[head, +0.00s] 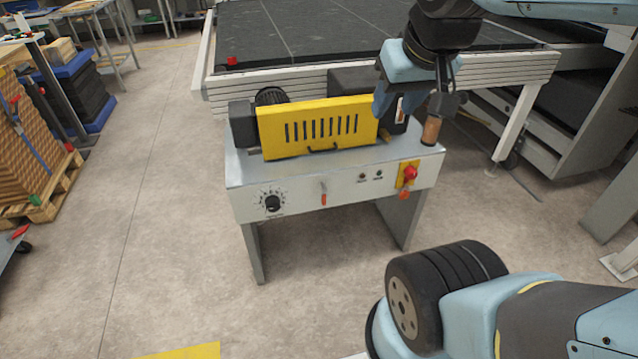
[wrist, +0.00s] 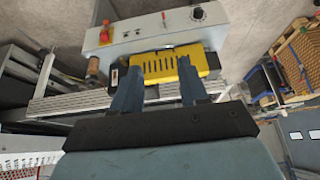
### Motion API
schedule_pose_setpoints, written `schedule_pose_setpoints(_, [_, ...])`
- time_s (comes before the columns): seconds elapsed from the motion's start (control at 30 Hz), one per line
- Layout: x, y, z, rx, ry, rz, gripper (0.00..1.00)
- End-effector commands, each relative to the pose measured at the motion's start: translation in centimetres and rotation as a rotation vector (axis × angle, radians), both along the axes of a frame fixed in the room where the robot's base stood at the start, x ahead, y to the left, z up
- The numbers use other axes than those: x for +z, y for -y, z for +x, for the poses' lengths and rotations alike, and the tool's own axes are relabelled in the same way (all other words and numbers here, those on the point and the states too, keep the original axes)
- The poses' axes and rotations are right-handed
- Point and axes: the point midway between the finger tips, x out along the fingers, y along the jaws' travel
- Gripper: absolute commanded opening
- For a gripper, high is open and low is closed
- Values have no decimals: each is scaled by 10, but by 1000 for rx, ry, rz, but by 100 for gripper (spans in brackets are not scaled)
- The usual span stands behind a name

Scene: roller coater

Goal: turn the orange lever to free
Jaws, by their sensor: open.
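The orange lever (head: 323,196) hangs roughly straight down at the middle of the coater's white front panel (head: 300,200). It shows small in the wrist view (wrist: 165,18). My gripper (head: 391,108) is above the right part of the coater, behind the front panel and up to the right of the lever. In the wrist view my gripper (wrist: 158,75) has its two blue fingers well apart with nothing held, and the yellow slotted guard (wrist: 165,67) lies beyond them. Markings around the lever are too small to read.
A black dial (head: 272,203) is left of the lever. A red stop knob (head: 410,173) on a yellow plate is to the right. A brown cylinder (head: 431,130) is at the coater's right end. The yellow guard (head: 310,128) rises behind the panel.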

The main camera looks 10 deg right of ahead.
Motion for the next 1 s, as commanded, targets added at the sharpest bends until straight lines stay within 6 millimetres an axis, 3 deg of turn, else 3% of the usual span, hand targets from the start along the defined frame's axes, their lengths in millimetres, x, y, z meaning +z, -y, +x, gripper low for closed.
schedule_pose_setpoints(0.27, [0,0,1,0,0,0,44])
schedule_pose_setpoints(0.43, [-4,0,17,-1,-6,0,44])
schedule_pose_setpoints(0.77, [-36,1,101,-6,-27,-3,44])
schedule_pose_setpoints(1.0, [-76,2,162,-10,-40,-5,44])
